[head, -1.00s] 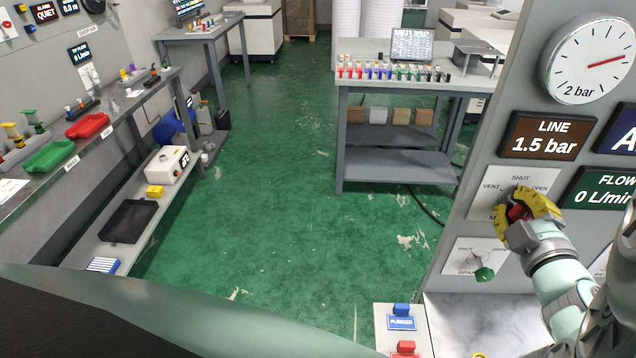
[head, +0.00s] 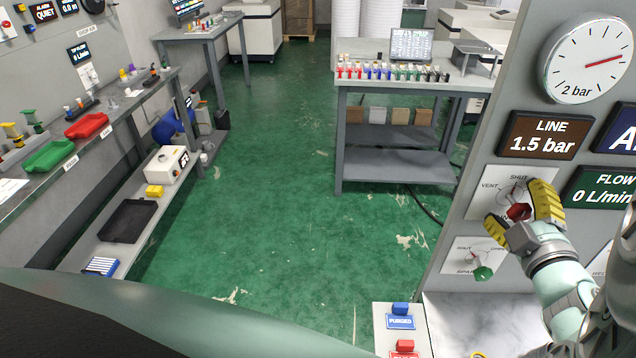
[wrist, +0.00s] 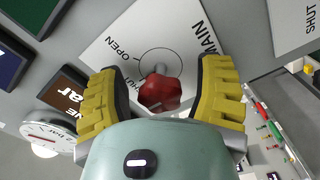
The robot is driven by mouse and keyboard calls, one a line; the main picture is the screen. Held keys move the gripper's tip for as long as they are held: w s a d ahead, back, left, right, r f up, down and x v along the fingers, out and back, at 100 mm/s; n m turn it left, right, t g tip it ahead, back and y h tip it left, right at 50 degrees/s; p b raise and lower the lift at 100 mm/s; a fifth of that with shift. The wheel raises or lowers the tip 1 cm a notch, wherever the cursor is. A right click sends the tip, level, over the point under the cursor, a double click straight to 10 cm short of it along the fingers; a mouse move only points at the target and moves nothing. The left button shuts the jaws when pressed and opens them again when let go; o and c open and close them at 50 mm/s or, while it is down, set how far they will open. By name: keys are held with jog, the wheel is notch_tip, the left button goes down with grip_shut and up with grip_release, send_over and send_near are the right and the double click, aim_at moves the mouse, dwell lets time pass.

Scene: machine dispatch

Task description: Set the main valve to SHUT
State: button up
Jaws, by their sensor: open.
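The main valve is a red knob (head: 518,212) on a white plate (head: 482,204). In the head view the plate reads SHUT at the top, VENT at the left and OPEN is covered by a finger. The red knob also shows in the wrist view (wrist: 160,94), in front of a printed dial circle, with OPEN, SHUT and MAIN legible. I cannot tell which mark the knob points to. My gripper (head: 523,213) is open, its yellow fingers apart on either side of the knob; gaps show beside the knob in the wrist view (wrist: 161,100).
Below is a spare valve with a green knob (head: 484,273). The FLOW display (head: 600,190) reads 0 L/min. A small panel carries a blue PURGED switch (head: 401,310) and a red one.

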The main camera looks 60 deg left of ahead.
jog(key=shift+s+d, duration=0.3)
jog(key=shift+d, duration=0.3)
jog(key=v, duration=1)
jog(key=shift+s+d, duration=0.2)
jog(key=shift+s, duration=0.15)
